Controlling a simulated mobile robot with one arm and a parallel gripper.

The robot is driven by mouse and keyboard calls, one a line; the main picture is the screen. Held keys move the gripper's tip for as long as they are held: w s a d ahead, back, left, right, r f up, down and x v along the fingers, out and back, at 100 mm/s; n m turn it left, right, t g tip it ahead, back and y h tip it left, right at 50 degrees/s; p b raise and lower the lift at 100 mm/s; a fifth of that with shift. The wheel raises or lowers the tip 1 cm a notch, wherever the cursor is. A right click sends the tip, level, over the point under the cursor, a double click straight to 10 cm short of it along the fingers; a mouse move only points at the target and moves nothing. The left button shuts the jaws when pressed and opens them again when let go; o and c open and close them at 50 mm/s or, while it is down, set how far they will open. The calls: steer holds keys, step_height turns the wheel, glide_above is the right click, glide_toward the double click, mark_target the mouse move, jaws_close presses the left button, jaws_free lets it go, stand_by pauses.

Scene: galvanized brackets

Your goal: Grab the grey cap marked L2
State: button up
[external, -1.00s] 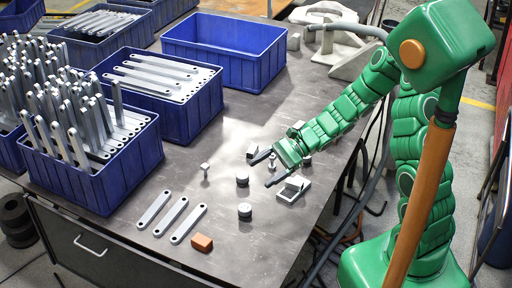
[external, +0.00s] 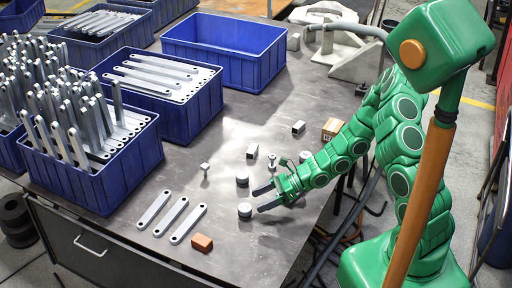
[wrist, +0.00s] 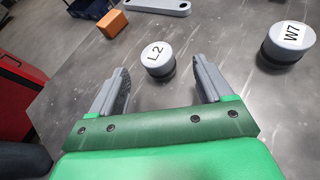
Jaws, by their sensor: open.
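The grey cap marked L2 (wrist: 157,60) is a short round piece with a pale top and dark lower part. In the wrist view it stands just beyond and between my fingertips, apart from both. In the external view it appears as the nearer of two round caps (external: 244,211), left of my fingers. My gripper (external: 259,198) is open and empty, low over the table and pointing left; its two fingers also show in the wrist view (wrist: 160,78). A similar cap marked W7 (wrist: 288,46) stands to the right there and is the farther cap in the external view (external: 242,181).
An orange block (external: 201,243) and several flat grey brackets (external: 171,216) lie left of the caps. Small metal pieces (external: 252,151) and a brown box (external: 331,129) stand behind my gripper. Blue bins (external: 224,52) fill the back and left. The table's front is mostly clear.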

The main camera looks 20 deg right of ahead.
mark_target(244, 207)
steer(key=shift+s+x, duration=0.15)
steer(key=shift+x, duration=1.65)
steer(key=shift+s+x, duration=0.15)
steer(key=shift+x, duration=1.6)
steer(key=shift+d+f, duration=0.1)
steer(key=shift+f, duration=0.1)
steer(key=shift+c, duration=0.4)
steer(key=c, duration=1.1)
steer(key=shift+o, duration=0.2)
steer(key=shift+w+r, duration=0.1)
